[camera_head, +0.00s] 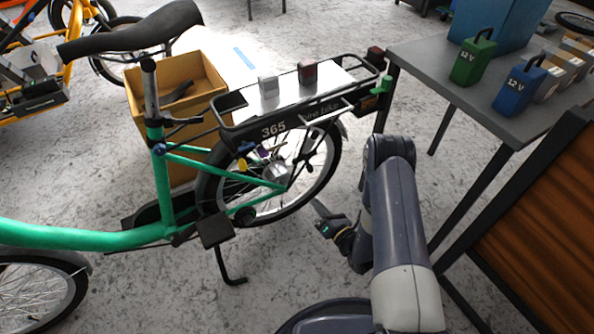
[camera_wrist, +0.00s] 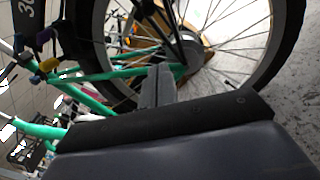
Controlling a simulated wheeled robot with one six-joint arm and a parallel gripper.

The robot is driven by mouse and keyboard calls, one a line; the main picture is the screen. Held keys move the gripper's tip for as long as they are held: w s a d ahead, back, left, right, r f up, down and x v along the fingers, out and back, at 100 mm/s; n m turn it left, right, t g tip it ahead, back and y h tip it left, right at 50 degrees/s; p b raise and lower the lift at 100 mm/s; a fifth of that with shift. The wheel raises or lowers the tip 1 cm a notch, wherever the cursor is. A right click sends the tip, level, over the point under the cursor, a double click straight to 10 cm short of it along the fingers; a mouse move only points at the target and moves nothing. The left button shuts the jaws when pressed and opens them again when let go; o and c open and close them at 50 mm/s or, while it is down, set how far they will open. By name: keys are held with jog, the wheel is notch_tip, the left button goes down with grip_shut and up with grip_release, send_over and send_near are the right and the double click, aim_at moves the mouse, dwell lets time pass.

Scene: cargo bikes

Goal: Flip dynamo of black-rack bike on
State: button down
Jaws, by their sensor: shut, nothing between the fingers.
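The green bike (camera_head: 165,195) stands with its black rear rack (camera_head: 232,105), marked 365, over the rear wheel (camera_head: 318,185). Small yellow (camera_head: 242,164) and purple (camera_head: 264,154) parts sit beside the wheel under the rack. They also show at the upper left of the wrist view, yellow (camera_wrist: 48,65) and purple (camera_wrist: 38,78). I cannot tell which part is the dynamo or how it is set. My gripper (camera_head: 319,208) is shut and empty, low beside the rear wheel. In the wrist view its fingers (camera_wrist: 158,86) overlap the wheel and hub; I see no clear contact.
A grey table (camera_head: 425,60) with green (camera_head: 473,62) and blue (camera_head: 517,92) 12 V batteries stands at the right. A brown wooden panel (camera_head: 540,225) is in front of it. A wooden crate (camera_head: 150,85) is behind the bike. Floor is open between bike and table.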

jog(key=shift+w, duration=0.1)
dwell(0.3)
jog(key=w+a+r+b, duration=0.3)
jog(key=w, duration=0.5)
jog(key=shift+a, duration=0.2)
jog(key=shift+r, duration=0.15)
